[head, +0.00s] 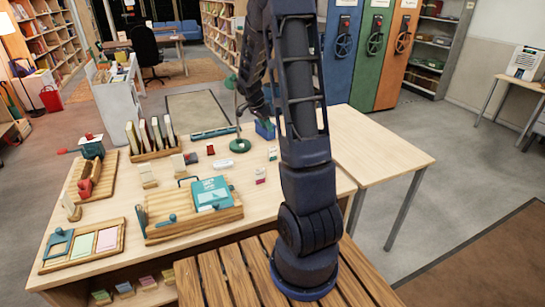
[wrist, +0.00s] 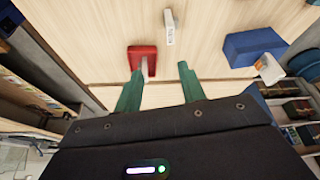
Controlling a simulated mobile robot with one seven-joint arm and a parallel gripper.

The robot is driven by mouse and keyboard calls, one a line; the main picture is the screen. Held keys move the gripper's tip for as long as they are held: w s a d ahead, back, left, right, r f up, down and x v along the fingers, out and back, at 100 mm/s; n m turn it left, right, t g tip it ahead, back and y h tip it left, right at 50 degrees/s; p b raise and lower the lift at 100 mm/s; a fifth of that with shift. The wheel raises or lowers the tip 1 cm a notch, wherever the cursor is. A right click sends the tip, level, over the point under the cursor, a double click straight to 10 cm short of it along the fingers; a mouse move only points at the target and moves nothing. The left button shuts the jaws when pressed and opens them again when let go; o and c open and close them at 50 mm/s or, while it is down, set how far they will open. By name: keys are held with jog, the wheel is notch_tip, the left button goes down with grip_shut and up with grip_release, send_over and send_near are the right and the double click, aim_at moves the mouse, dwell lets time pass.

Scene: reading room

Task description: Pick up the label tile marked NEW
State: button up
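In the wrist view my gripper (wrist: 159,84) has its two green fingers spread apart, with nothing between their tips. A red block (wrist: 143,60) with a pale upright piece on it lies just beyond the left fingertip. A small white tile (wrist: 169,27) with dark lettering stands farther off; its lettering is too small to read. In the head view, small label-like tiles stand on the table, one white and pink (head: 260,175) and one white and green (head: 272,153). I cannot tell which tile is marked NEW.
A blue box (wrist: 255,47) with a pale piece (wrist: 269,68) beside it is right of my fingers. The right table is largely bare.

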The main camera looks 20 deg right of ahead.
jog(key=m, duration=0.2)
send_near(273, 148)
jog(key=x, duration=0.5)
jog(key=shift+w+d, duration=0.3)
jog(key=shift+w, duration=0.1)
jog(key=shift+a+x, duration=0.15)
jog(key=shift+x, duration=1.15)
jog(key=shift+a+x, duration=0.1)
jog(key=shift+x, duration=1.15)
jog(key=shift+c, duration=0.2)
grip_shut()
